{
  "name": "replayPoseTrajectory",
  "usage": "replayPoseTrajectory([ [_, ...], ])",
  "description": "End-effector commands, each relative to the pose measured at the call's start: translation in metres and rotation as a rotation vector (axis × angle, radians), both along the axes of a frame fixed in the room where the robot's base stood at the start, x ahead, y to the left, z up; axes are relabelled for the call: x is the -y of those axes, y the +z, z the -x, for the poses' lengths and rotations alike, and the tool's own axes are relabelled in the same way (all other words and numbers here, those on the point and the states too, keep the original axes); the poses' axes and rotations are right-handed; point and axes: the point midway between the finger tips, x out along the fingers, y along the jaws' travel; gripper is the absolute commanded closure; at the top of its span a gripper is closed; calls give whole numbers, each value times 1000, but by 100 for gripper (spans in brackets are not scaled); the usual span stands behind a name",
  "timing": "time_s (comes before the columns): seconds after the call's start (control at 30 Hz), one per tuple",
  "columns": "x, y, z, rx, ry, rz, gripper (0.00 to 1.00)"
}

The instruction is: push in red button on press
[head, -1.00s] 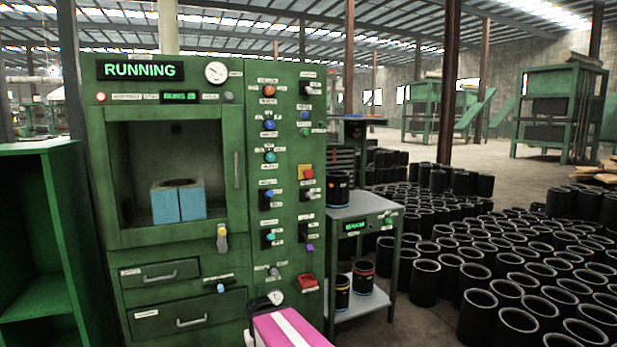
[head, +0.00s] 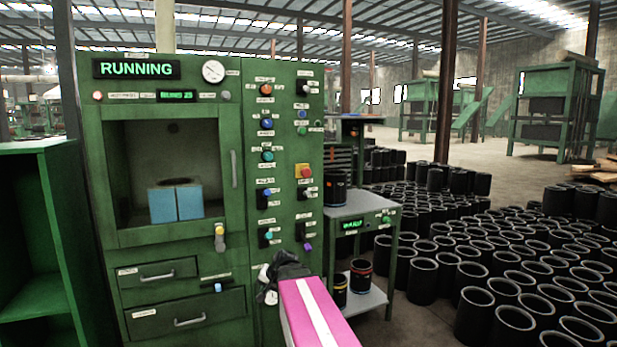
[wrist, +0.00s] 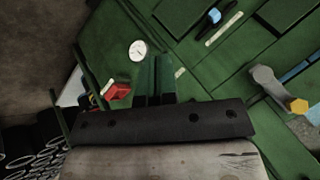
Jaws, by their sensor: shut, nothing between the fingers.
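The press (head: 175,255) is a green cabinet with a lit RUNNING display. A red round button (head: 306,172) on a yellow plate sits on its right-hand control column. My gripper (head: 272,278) is dark and shut, in front of the lower panel, well below the yellow-backed button. In the wrist view its fingertips (wrist: 155,75) point at the panel, right of the red block. I cannot tell if they touch.
Knobs and switches crowd the control column. A lever with a yellow tip (head: 219,240) sticks out below the press window, which shows a blue block (head: 176,204). A grey side table (head: 362,208) stands at the right, with many black sleeves (head: 490,312) on the floor beyond.

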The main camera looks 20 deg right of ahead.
Motion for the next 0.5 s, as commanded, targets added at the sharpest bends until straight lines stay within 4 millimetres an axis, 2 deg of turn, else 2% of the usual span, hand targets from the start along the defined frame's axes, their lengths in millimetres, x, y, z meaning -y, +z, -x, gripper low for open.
replayPoseTrajectory([
  [0.03, 15, 19, -16, 49, -50, -40, 100],
  [0.2, 61, 85, -55, 213, -214, -192, 100],
  [0.37, 113, 152, -82, 366, -363, -337, 100],
  [0.5, 163, 214, -95, 499, -487, -465, 100],
])
